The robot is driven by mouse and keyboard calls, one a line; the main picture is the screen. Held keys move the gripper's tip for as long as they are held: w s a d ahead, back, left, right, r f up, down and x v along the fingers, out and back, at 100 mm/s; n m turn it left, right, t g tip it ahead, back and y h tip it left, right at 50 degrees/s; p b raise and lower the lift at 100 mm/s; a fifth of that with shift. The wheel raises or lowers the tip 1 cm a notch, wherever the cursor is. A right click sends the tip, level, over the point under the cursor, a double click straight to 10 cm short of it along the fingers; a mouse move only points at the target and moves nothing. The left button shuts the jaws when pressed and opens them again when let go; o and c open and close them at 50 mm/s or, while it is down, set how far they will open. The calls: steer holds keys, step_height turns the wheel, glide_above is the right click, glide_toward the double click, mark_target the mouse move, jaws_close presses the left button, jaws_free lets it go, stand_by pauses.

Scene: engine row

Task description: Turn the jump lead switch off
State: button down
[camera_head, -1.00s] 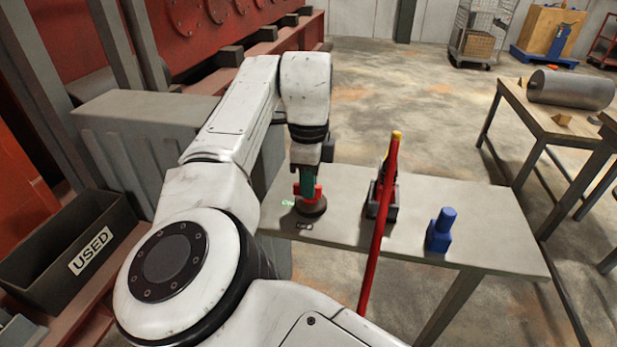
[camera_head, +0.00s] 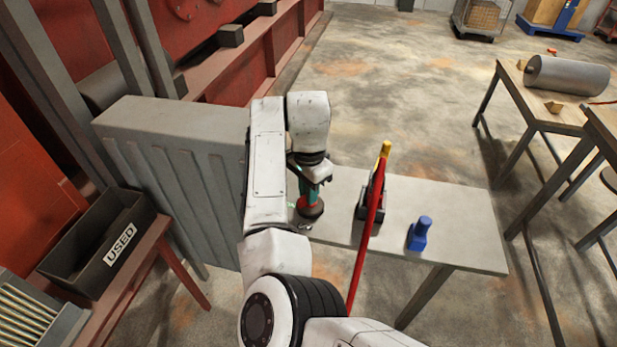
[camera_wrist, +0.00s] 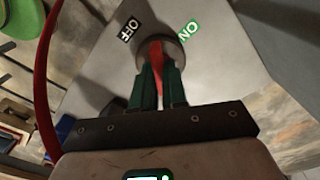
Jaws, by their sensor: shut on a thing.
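The switch (camera_head: 311,208) is a dark round base with a red handle on the grey table. The wrist view shows its red handle (camera_wrist: 157,62) between my green fingers, over the round base. A black OFF label (camera_wrist: 129,29) lies to the left of the base and a green ON label (camera_wrist: 188,32) to its right. My gripper (camera_wrist: 161,75) is shut on the red handle; it also shows in the head view (camera_head: 307,187). The fingers hide part of the handle, so I cannot tell which label it points to.
On the table (camera_head: 460,240), right of the switch, stand a dark device (camera_head: 371,203) with a red cable (camera_head: 359,262) and a blue object (camera_head: 419,234). A grey ribbed box (camera_head: 180,150) and a USED bin (camera_head: 95,250) are at left. Open floor lies behind the table.

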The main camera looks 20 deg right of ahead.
steer(key=n+p, duration=0.4)
steer(key=shift+s+d+r+p, duration=0.1)
steer(key=shift+r+p, duration=0.15)
steer(key=shift+p, duration=0.05)
steer(key=shift+f+n+p, duration=0.15)
steer(key=shift+n+p, duration=1)
steer(key=shift+n, duration=0.45)
steer(key=c, duration=1.2)
jaws_free()
steer(key=shift+o, duration=0.2)
step_height(320, 180, up, 11)
steer(key=b, duration=0.1)
steer(key=shift+f, duration=0.15)
